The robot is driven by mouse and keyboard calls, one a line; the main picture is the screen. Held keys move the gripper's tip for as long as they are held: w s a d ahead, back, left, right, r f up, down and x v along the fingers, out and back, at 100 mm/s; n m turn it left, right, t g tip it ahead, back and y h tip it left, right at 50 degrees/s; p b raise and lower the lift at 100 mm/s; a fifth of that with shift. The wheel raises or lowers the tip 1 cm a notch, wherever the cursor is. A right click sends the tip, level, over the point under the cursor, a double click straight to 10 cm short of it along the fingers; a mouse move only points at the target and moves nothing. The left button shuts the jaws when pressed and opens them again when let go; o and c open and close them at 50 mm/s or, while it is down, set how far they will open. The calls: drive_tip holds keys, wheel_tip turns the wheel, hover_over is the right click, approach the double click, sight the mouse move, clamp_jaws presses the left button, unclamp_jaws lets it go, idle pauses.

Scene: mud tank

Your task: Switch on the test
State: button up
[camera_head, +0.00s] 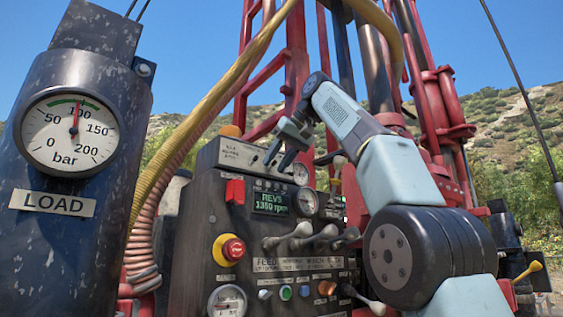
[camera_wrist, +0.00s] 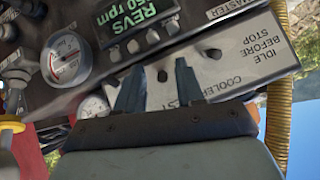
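The black control panel (camera_head: 190,260) stands in the middle of the head view. On its top, a pale plate (camera_wrist: 232,65) in the wrist view reads "IDLE BEFORE STOP", with "COOLER" and a partly covered word ending in "EST" near my fingers. Small dark round spots on this plate, one between my fingers, are too small to identify. My gripper (camera_head: 278,158) is over the panel's upper edge, pointing down. In the wrist view my gripper (camera_wrist: 158,74) has its two fingers apart, with nothing seen held. Contact with the plate cannot be told.
A green display (camera_head: 271,203) reads "REVS 1350 rpm". A red cover (camera_head: 235,190), red stop button (camera_head: 233,249), grey levers (camera_head: 300,235) and small coloured buttons (camera_head: 285,292) crowd the panel. A LOAD gauge (camera_head: 68,132) and yellow hose (camera_head: 205,105) stand left. Red mast framework rises behind.

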drive_tip(key=shift+d+r, duration=0.1)
drive_tip(key=shift+d, duration=0.05)
drive_tip(key=shift+s+d+r, duration=0.15)
drive_tip(key=shift+s+r, duration=0.05)
drive_tip(key=s+d, duration=0.8)
drive_tip(key=s, duration=0.1)
idle(0.5)
drive_tip(key=shift+d+f, duration=0.1)
drive_tip(key=shift+f, duration=0.05)
idle(0.4)
drive_tip(key=s+d+f+m+h, duration=0.1)
drive_tip(key=s+f, duration=0.4)
drive_tip(key=f, duration=1.3)
drive_tip(key=s+d+f+m+g+h, duration=0.1)
drive_tip(key=s+d+f, duration=0.5)
drive_tip(key=f, duration=1.2)
drive_tip(key=s+d+f+m+h, duration=0.2)
drive_tip(key=s+d+f+h, duration=0.2)
drive_tip(key=f, duration=1.4)
drive_tip(key=shift+s+f+m+g, duration=0.15)
drive_tip(key=shift+s+m+g, duration=0.15)
drive_tip(key=shift+s, duration=0.75)
